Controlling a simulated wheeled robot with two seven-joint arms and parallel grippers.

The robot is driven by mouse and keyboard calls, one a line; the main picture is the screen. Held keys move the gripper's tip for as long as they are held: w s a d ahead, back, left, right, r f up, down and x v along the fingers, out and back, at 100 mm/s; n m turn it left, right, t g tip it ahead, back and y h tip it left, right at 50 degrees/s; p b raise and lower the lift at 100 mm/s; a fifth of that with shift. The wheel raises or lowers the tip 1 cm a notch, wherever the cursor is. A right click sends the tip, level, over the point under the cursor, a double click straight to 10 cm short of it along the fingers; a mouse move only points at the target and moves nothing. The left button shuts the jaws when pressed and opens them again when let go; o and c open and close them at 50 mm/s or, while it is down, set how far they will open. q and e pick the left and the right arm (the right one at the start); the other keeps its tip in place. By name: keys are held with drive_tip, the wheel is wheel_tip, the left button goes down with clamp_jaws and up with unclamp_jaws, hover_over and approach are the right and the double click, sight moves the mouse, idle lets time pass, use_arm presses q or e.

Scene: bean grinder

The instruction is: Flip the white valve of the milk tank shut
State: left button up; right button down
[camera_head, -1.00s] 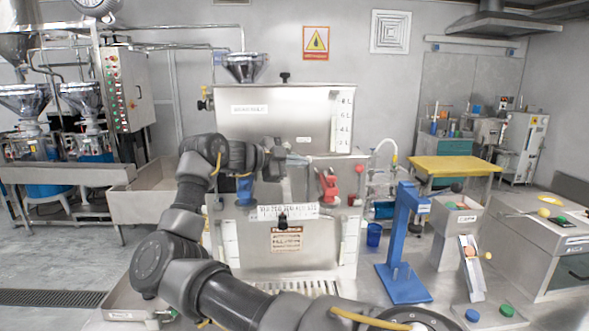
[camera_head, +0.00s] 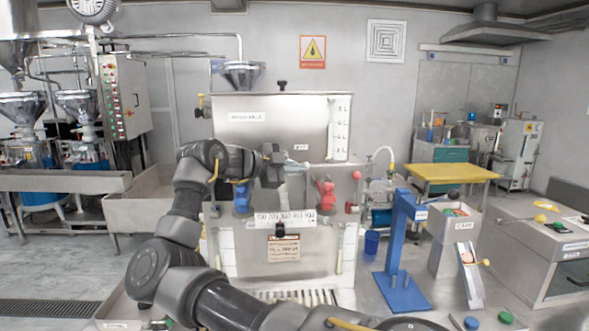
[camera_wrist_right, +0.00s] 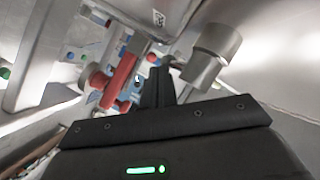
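The milk tank (camera_head: 255,140) is a large steel box in the middle of the head view. On its front are a blue valve (camera_head: 241,199), a red valve (camera_head: 326,194) and a pale grey-white valve (camera_head: 297,166) between them, partly hidden by my right gripper (camera_head: 284,166). In the right wrist view, a pale grey cylindrical part (camera_wrist_right: 216,42), seemingly of this valve, is just right of my fingertips (camera_wrist_right: 160,72). The red valve (camera_wrist_right: 122,78) is to their left. The right fingers look shut together with nothing between them; contact with the valve is unclear. My left gripper is not in view.
A blue stand (camera_head: 398,250) and a blue cup (camera_head: 371,242) are right of the tank. A yellow-topped table (camera_head: 450,173) is behind them. A grated drip area (camera_head: 295,296) lies below the tank front. A steel trough (camera_head: 150,205) is at the left.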

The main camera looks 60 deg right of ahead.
drive_tip(key=shift+s, duration=0.1)
idle(0.7)
drive_tip(key=s+a+r+b, duration=0.7)
drive_tip(key=a+r, duration=0.5)
drive_tip(key=r, duration=0.1)
drive_tip(key=shift+s, duration=0.15)
drive_tip(key=shift+d, duration=0.1)
idle(0.5)
